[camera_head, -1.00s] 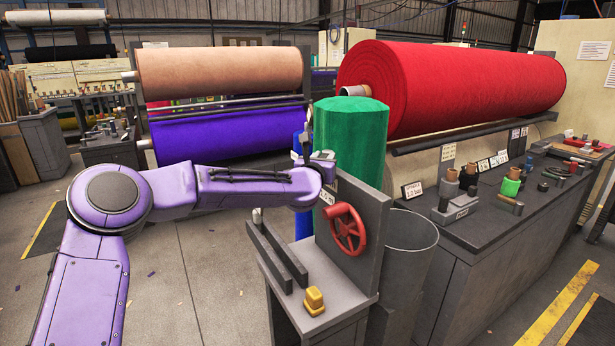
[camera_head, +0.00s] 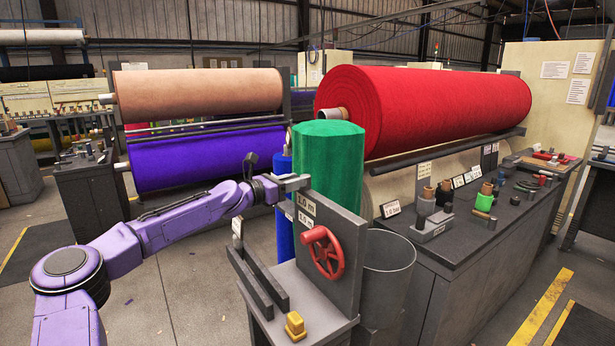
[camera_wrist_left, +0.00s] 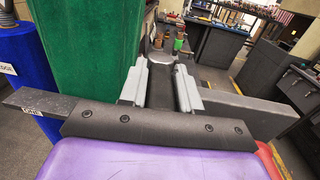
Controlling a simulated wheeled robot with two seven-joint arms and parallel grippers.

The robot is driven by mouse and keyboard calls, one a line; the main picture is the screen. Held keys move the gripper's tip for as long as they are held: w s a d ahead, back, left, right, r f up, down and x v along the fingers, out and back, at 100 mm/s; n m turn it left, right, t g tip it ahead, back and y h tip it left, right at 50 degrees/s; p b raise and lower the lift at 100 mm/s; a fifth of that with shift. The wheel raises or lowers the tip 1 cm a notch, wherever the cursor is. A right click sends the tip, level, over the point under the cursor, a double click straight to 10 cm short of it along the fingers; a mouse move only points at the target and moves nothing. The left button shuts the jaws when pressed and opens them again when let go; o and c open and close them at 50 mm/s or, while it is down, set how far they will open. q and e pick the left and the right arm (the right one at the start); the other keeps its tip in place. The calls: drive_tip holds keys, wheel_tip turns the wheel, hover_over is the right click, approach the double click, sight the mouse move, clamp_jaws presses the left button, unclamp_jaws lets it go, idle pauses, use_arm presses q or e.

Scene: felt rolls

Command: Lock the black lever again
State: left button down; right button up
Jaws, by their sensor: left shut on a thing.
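My left gripper (camera_head: 292,183) is at the top edge of the grey upright panel (camera_head: 338,225) that carries a red handwheel (camera_head: 322,252). In the left wrist view, its two silver fingers (camera_wrist_left: 160,88) are closed around a dark bar with a rounded end, which looks like the black lever (camera_wrist_left: 160,66). Most of the lever is hidden between the fingers, so its angle and whether it is locked cannot be told. My right gripper is not in view.
A green felt roll (camera_head: 328,172) stands upright behind the panel, with a blue roll (camera_head: 283,220) beside it. A grey bin (camera_head: 388,275) is to the right. A yellow block (camera_head: 295,325) sits on the stand in front.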

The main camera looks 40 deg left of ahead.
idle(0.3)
use_arm(q)
drive_tip(key=c, duration=0.9)
unclamp_jaws()
drive_tip(key=shift+a, duration=0.1)
drive_tip(key=shift+s+a+r+p, duration=0.15)
drive_tip(key=shift+s+p, duration=0.15)
drive_tip(key=shift+p, duration=0.15)
drive_tip(key=p+v, duration=0.9)
drive_tip(key=shift+s+a+f, duration=0.15)
drive_tip(key=shift+s+f, duration=0.1)
drive_tip(key=shift+s, duration=0.15)
